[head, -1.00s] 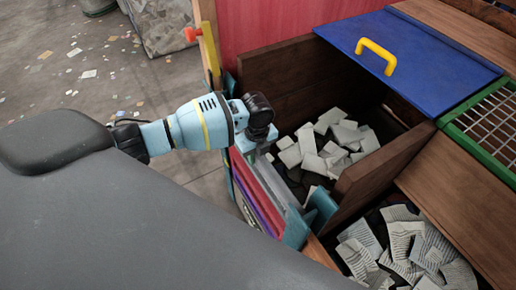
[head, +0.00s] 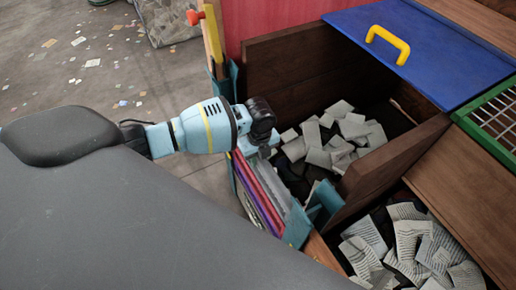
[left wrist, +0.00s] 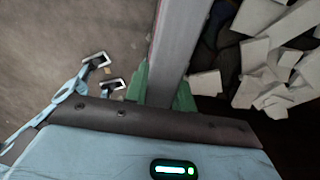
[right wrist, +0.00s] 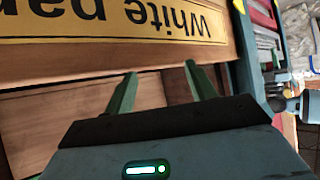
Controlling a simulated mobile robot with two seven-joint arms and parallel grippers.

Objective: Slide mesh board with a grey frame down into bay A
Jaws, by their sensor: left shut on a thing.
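My left gripper (head: 265,150) is at the top of the side rack in the head view, shut on a grey-edged board. In the left wrist view the board's grey edge (left wrist: 181,45) runs up from between the green fingers (left wrist: 160,88). Only its edge shows, so I cannot see any mesh. In the head view I cannot tell how deep the board sits in the rack. My right gripper (right wrist: 158,85) shows only in the right wrist view, its green fingers apart and empty before a wooden wall. No label for bay A is readable.
The teal-ended rack (head: 297,228) holds several thin boards, red and purple among them. Beside it are wooden bins (head: 385,165) with pale scraps. A blue lid (head: 435,55) with a yellow handle and a green-framed mesh panel (head: 484,137) lie right. A yellow sign (right wrist: 110,22) faces my right gripper.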

